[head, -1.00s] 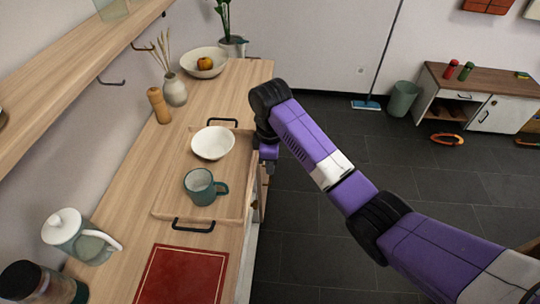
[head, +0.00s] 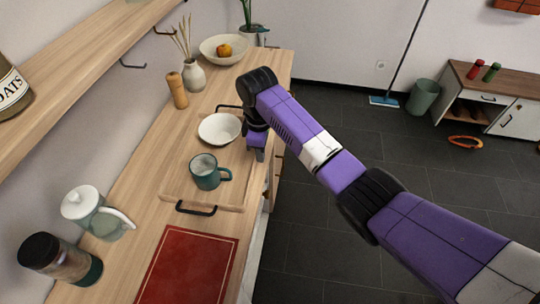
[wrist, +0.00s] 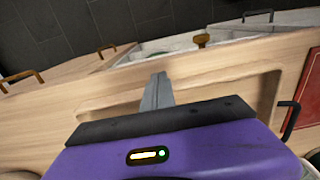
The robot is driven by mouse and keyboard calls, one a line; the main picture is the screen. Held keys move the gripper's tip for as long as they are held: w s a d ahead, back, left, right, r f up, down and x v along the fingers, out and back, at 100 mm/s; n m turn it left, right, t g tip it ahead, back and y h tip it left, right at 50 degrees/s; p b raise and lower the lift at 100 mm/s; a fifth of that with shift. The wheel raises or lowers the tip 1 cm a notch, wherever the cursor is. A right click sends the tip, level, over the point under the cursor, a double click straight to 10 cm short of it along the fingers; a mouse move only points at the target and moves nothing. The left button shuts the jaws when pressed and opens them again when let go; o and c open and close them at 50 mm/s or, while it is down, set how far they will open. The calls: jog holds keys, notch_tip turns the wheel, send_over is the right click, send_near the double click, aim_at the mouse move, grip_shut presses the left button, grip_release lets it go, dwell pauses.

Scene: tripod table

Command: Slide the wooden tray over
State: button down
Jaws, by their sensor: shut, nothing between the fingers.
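The wooden tray (head: 232,199) lies on the counter in the head view, with a black handle (head: 196,208) at its near end and another at its far end, partly hidden. A white bowl (head: 219,128) and a teal mug (head: 207,172) stand in it. My gripper (head: 259,156) is shut and empty, pointing down at the tray's right long side. In the wrist view the closed fingers (wrist: 158,88) overlap the tray's rim (wrist: 215,85); I cannot tell whether they touch it. A tray handle (wrist: 290,119) shows at the right there.
A red board (head: 190,266) lies just in front of the tray. A teapot (head: 95,213) and a dark-lidded jar (head: 58,257) stand at the near left. A pepper mill (head: 177,91), a vase (head: 194,76) and a fruit bowl (head: 224,49) stand beyond the tray.

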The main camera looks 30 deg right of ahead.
aim_at(237, 157)
jog(key=w+a+b, duration=0.1)
jog(key=a, duration=0.1)
jog(key=w+a, duration=0.1)
jog(key=w+a+b, duration=0.1)
jog(key=w+a, duration=0.1)
jog(key=shift+a+f+b, duration=0.15)
jog(key=shift+a+b, duration=0.2)
jog(key=shift+w+a, duration=0.2)
jog(key=shift+a, duration=0.05)
jog(key=shift+r, duration=0.2)
